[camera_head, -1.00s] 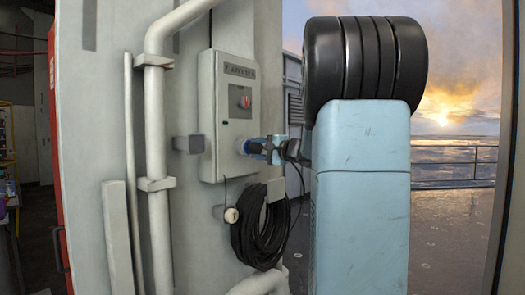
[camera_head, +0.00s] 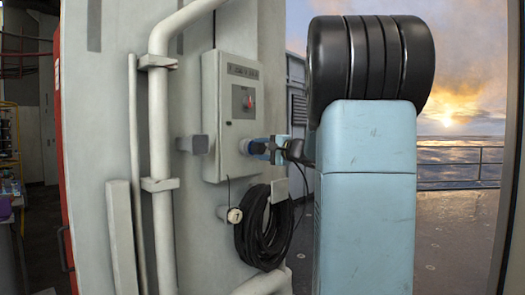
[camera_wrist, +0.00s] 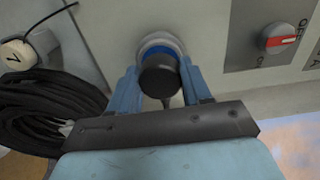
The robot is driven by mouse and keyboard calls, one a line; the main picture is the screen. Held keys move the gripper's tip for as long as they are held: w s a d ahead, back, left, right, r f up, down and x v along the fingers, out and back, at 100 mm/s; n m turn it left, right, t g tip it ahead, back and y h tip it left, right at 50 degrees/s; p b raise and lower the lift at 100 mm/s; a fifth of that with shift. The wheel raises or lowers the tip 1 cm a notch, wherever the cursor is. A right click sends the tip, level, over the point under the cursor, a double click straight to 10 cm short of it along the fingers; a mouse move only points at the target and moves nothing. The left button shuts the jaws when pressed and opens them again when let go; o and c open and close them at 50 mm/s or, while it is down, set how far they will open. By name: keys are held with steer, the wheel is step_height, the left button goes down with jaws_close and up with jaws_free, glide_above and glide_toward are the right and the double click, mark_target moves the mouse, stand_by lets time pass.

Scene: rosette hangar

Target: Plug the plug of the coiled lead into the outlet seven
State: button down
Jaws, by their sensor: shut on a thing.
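The grey outlet box (camera_head: 231,125) is on the wall. Its outlet (camera_wrist: 160,45), with a blue ring and pale collar, faces my gripper in the wrist view. My gripper (camera_head: 278,150) is shut on the black plug (camera_wrist: 158,78), with a blue finger on each side of it. The plug lines up with the outlet and overlaps its ring; how deep it sits is hidden behind its black body. The lead's black coil (camera_head: 263,232) hangs below the box, and it also shows in the wrist view (camera_wrist: 45,108). A thin cable runs down from my gripper.
A red rotary switch (camera_wrist: 280,40) is on the box. White pipes (camera_head: 160,120) run left of it. Open deck (camera_head: 450,235) lies at right.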

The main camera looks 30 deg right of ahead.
steer(key=shift+w+a, duration=0.15)
steer(key=shift+w, duration=0.25)
stand_by(0.4)
steer(key=shift+c, duration=2.1)
jaws_free()
steer(key=shift+s, duration=0.1)
steer(key=v, duration=1.3)
steer(key=shift+s, duration=0.25)
